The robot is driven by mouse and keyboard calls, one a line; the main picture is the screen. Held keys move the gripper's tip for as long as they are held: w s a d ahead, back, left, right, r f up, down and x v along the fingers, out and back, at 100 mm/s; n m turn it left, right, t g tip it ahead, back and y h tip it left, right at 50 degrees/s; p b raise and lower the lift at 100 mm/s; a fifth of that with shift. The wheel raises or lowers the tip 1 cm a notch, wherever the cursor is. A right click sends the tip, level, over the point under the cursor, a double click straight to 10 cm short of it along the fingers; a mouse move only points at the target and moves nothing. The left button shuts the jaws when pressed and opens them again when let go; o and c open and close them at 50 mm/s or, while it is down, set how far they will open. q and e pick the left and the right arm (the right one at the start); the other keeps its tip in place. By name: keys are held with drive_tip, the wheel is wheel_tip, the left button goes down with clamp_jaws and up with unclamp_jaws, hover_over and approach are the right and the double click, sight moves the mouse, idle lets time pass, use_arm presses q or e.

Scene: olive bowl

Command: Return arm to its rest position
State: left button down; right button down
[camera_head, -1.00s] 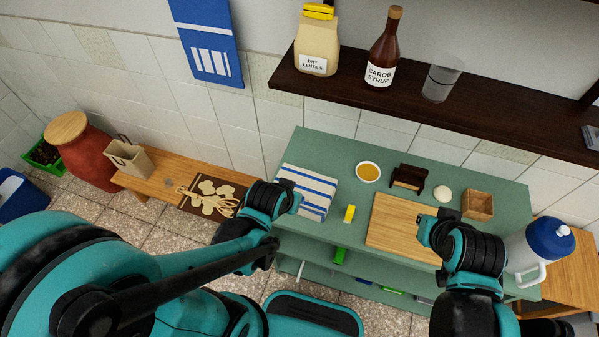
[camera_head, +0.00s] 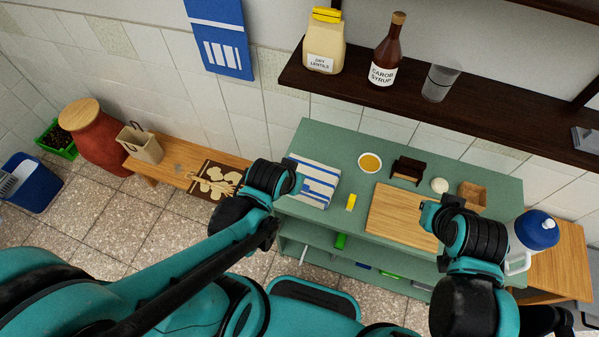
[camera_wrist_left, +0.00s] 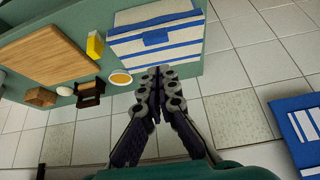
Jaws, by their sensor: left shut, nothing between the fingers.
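My left arm (camera_head: 265,190) reaches in from the left, its end beside the striped cloth (camera_head: 318,182) on the green table. In the left wrist view, my left gripper (camera_wrist_left: 157,80) is shut and empty, its dark fingers together above the edge of the table. Its fingers are hidden in the head view. My right gripper (camera_head: 432,214) is over the right part of the wooden board (camera_head: 396,214); its fingers are too hidden to judge. A small white bowl with yellow contents (camera_head: 370,162) stands at the back of the table, also in the left wrist view (camera_wrist_left: 121,78).
A yellow block (camera_head: 351,202), a dark wooden holder (camera_head: 407,171), a white round item (camera_head: 439,185) and a wooden box (camera_head: 472,196) sit on the table (camera_head: 330,137). A dark shelf (camera_head: 400,103) holds a bag, bottle and glass. A blue-lidded jug (camera_head: 533,233) stands right.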

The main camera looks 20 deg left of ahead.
use_arm(q)
drive_tip(key=v, duration=0.1)
drive_tip(key=p+v, duration=0.1)
drive_tip(key=v, duration=0.1)
drive_tip(key=p+v, duration=0.1)
drive_tip(key=v, duration=0.1)
drive_tip(key=shift+s+f, duration=0.3)
drive_tip(key=shift+s, duration=0.1)
drive_tip(key=a+b, duration=0.1)
drive_tip(key=b, duration=0.2)
drive_tip(key=a+f+b, duration=0.1)
drive_tip(key=b, duration=0.3)
drive_tip(key=a+n+b, duration=0.1)
drive_tip(key=b, duration=0.3)
drive_tip(key=shift+a+f+t+y, duration=0.2)
drive_tip(key=shift+f+t+y, duration=0.1)
drive_tip(key=shift+f+t, duration=0.1)
